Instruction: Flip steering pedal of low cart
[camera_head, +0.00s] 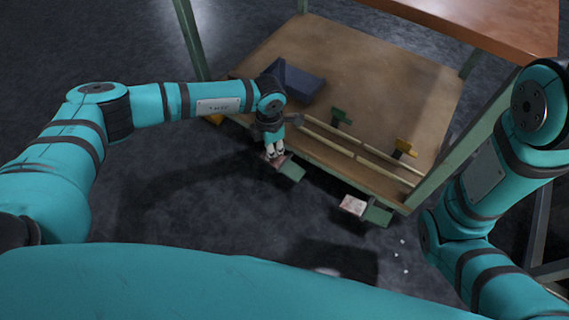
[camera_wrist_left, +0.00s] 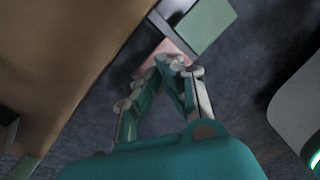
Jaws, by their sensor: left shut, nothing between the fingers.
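The low cart (camera_head: 385,75) has a brown deck and a green frame. Two pedals stick out of its near edge. The left pedal (camera_head: 290,170) has a green plate and a pinkish pad; the right pedal (camera_head: 375,213) has a green plate and a pale reddish pad. I cannot tell which one is for steering. My left gripper (camera_head: 275,155) is shut and empty, pointing down at the left pedal's pinkish end. In the left wrist view the fingertips (camera_wrist_left: 172,64) overlap the edge of the pink pad (camera_wrist_left: 163,52); contact is unclear. My right gripper is out of view.
A dark blue box (camera_head: 294,82) lies on the deck's left side. A green clamp-like part (camera_head: 341,117) and a yellow one (camera_head: 404,147) stand near the front rails. An upper brown shelf (camera_head: 480,20) overhangs at top right. Small white bits lie on the dark floor.

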